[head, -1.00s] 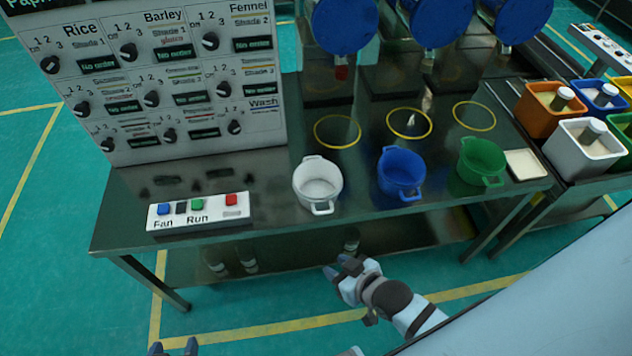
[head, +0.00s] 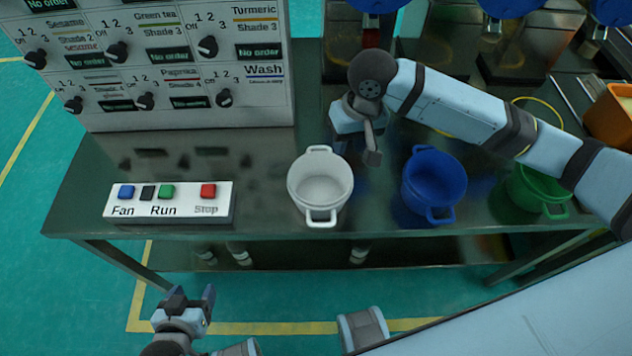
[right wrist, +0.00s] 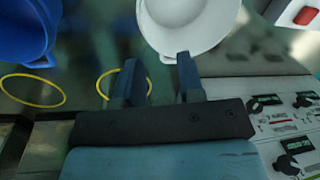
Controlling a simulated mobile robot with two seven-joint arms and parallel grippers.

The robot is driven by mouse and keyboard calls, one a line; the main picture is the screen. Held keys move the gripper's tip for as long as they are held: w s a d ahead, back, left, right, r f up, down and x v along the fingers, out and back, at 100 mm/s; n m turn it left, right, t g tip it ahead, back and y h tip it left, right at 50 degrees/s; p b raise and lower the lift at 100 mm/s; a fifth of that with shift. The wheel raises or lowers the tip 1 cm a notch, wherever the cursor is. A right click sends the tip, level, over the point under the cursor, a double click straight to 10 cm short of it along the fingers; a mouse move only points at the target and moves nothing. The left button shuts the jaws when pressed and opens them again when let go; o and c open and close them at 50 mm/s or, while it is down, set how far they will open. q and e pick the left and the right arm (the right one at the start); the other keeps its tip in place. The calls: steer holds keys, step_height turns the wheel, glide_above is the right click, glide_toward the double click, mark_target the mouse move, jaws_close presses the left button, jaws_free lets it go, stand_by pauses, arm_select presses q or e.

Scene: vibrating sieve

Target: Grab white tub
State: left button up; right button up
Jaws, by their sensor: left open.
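The white tub (head: 320,187) stands upright on the dark table, with one handle toward the front and one toward the back. My right gripper (head: 345,143) is just behind and to the right of it, over the table. In the right wrist view, the right gripper's fingers (right wrist: 158,63) are apart, with the white tub's wall (right wrist: 190,45) near their tips and nothing clearly held between them. Whether a finger touches the tub cannot be told. My left gripper (head: 190,297) is open and empty, low in front of the table.
A blue tub (head: 434,186) and a green tub (head: 537,193) stand to the right of the white tub. A button box (head: 168,208) lies to its left. A dial panel (head: 190,70) stands behind. Machines line the back, and yellow rings mark the tabletop.

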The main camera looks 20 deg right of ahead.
mark_target(349, 170)
steer(key=shift+w+d+f+h, duration=0.15)
steer(key=shift+d+f+h, duration=0.15)
steer(key=shift+d, duration=0.1)
steer(key=f, duration=0.4)
steer(key=f+b, duration=0.1)
steer(key=f, duration=0.1)
steer(key=shift+a, duration=0.25)
steer(key=shift+f, duration=0.65)
steer(key=f, duration=0.2)
steer(key=f+b, duration=0.1)
steer(key=f, duration=0.1)
steer(key=shift+s+d+f, duration=0.15)
steer(key=shift+s+f, duration=0.05)
steer(key=shift+f, duration=0.5)
steer(key=c, duration=0.6)
jaws_close()
